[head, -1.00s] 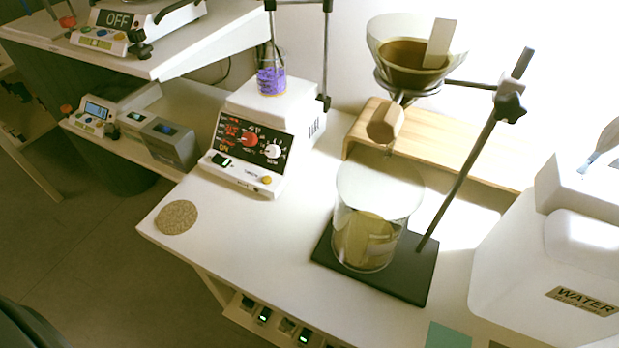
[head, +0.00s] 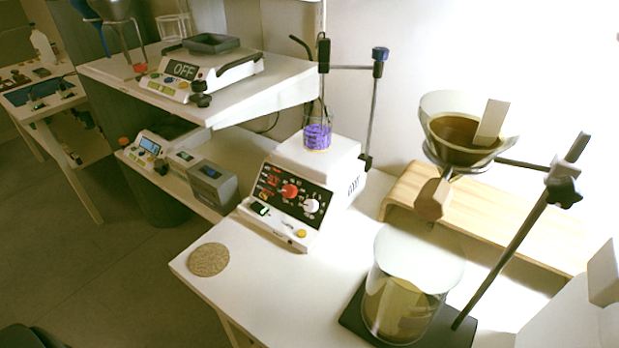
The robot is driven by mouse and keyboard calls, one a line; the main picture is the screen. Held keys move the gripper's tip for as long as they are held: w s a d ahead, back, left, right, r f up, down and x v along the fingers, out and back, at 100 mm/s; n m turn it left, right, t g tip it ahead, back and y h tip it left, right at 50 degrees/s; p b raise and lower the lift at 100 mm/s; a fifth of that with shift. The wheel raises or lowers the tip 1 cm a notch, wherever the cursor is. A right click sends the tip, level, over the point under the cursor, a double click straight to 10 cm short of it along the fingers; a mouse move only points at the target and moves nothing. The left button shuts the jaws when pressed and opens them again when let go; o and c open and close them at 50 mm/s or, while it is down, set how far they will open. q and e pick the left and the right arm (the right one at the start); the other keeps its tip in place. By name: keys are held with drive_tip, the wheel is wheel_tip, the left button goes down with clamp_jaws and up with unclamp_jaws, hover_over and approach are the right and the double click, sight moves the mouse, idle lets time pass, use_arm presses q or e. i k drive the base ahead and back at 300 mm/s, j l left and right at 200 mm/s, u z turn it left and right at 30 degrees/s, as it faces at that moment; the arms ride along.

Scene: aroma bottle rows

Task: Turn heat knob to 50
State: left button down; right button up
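The white hot plate stirrer (head: 335,165) stands on the white table in the middle of the head view. Its black front panel carries a red knob (head: 290,191) on the left and a white knob (head: 311,206) on the right. The numbers around the knobs are too small to read surely, and I cannot tell which setting either points at. A small glass beaker with purple content (head: 317,136) is on top of the plate.
A cork mat (head: 209,260) lies at the table's front left. A glass vessel (head: 405,295) stands under a funnel (head: 460,135) on a stand at right, before a wooden riser (head: 530,228). A balance reading OFF (head: 185,70) sits on the upper shelf at left.

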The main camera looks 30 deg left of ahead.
sight(288, 192)
drive_tip(key=j+z, duration=0.15)
drive_tip(key=j, duration=0.55)
drive_tip(key=k+j+z, duration=0.15)
drive_tip(key=j, duration=0.5)
